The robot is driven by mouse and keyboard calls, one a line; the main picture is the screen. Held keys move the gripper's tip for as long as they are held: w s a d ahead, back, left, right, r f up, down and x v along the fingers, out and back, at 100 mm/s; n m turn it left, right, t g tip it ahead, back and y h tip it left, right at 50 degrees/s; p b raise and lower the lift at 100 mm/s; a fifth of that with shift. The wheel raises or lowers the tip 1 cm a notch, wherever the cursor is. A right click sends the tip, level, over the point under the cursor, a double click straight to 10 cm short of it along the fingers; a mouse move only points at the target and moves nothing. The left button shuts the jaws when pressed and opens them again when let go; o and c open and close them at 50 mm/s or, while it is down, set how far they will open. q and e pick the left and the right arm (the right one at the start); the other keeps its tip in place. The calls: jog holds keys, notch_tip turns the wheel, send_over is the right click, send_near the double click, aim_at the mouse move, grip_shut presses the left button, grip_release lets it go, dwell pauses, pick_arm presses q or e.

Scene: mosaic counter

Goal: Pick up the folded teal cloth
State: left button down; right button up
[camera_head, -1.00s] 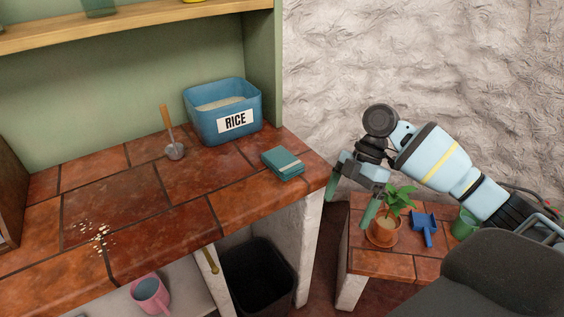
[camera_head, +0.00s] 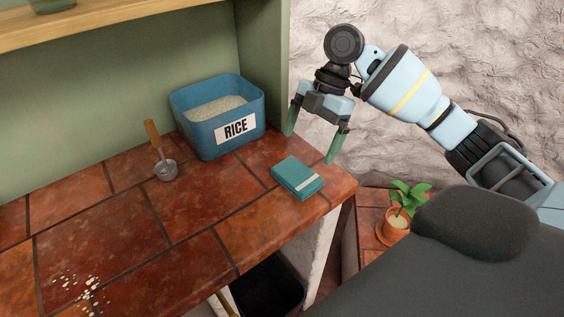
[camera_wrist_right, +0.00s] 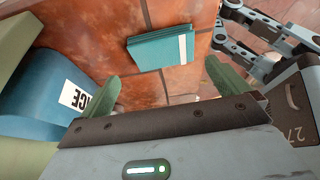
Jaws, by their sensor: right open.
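The folded teal cloth (camera_head: 297,178) lies flat on the tiled counter near its right end, with a pale stripe along one side. My right gripper (camera_head: 312,148) is open, with green fingertips spread, above the counter's back right edge and behind the cloth. In the right wrist view, the cloth (camera_wrist_right: 160,48) lies beyond the two fingers, apart from them, and the space between the fingertips (camera_wrist_right: 165,80) is empty. My left gripper is not in the head view; a gripper-like part shows at the upper right of the right wrist view, but I cannot tell its state.
A blue rice bin (camera_head: 218,137) stands left of the cloth, close to the right gripper. A scoop with a wooden handle (camera_head: 154,137) stands farther left. Spilled grains (camera_head: 78,287) lie at the front left. A potted plant (camera_head: 397,222) stands on a lower surface at right.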

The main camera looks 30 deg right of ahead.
aim_at(297, 173)
jog(key=shift+s+a+f, duration=0.2)
jog(key=shift+s+f, duration=0.1)
jog(key=shift+s, duration=0.25)
jog(key=shift+w+a+f, duration=0.15)
jog(key=shift+a+f, duration=0.15)
jog(key=shift+f, duration=0.5)
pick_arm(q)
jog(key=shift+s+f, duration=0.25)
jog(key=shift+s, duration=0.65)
pick_arm(e)
jog(key=shift+a+f, duration=0.1)
jog(key=x, duration=0.4)
jog(key=shift+w+a+f, duration=0.1)
jog(key=shift+a+f, duration=0.15)
jog(key=shift+f, duration=0.05)
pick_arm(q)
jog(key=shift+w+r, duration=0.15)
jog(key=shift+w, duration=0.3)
